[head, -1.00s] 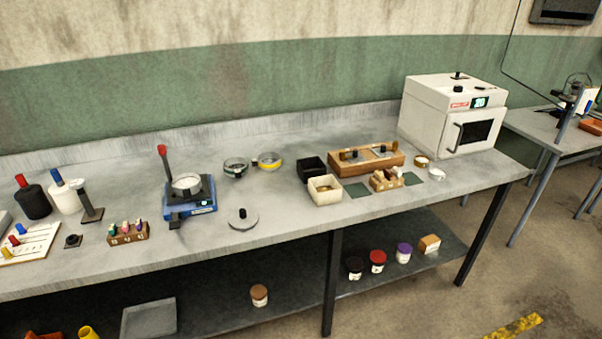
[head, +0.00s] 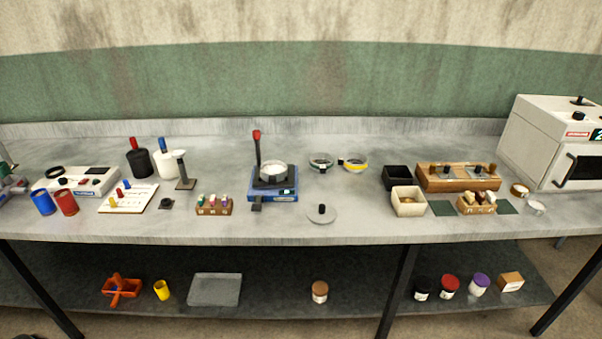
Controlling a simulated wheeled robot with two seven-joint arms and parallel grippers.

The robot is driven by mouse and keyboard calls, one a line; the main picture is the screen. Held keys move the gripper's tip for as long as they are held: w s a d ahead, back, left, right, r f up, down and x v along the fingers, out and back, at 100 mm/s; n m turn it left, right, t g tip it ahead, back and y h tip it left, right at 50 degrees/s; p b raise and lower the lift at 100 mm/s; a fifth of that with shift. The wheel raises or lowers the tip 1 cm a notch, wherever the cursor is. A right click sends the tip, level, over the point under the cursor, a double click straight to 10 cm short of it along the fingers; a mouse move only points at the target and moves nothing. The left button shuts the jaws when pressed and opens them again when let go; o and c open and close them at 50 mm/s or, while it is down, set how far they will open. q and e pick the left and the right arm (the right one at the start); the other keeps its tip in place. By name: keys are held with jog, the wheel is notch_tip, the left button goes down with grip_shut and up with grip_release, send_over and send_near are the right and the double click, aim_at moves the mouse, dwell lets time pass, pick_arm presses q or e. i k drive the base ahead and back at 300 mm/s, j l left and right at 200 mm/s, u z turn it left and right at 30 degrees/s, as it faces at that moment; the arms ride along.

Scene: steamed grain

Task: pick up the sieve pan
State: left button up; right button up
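A round, shallow metal pan (head: 273,173) sits on a blue machine (head: 274,190) with an upright red-tipped lever; it looks like the sieve pan. Two round ring-shaped sieves stand on the bench to its right: one with a dark greenish band (head: 321,164) and one with a yellow band (head: 355,166). A flat grey lid with a black knob (head: 321,212) lies on the bench in front of them. Neither of my grippers shows in the head view.
The long grey bench (head: 350,228) holds bottles, vial racks and a white board at left. Black (head: 398,177) and cream (head: 408,200) boxes, a wooden block (head: 457,177) and a white oven (head: 548,145) stand at right. A lower shelf carries jars and a grey tray (head: 215,289).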

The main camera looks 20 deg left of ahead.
aim_at(272, 171)
jog(key=i+l+u, duration=0.1)
jog(key=u, duration=0.25)
jog(key=i+l+u, duration=0.15)
jog(key=u, duration=0.2)
jog(key=i+l+u, duration=0.1)
jog(key=l+u, duration=0.25)
jog(key=j, duration=0.1)
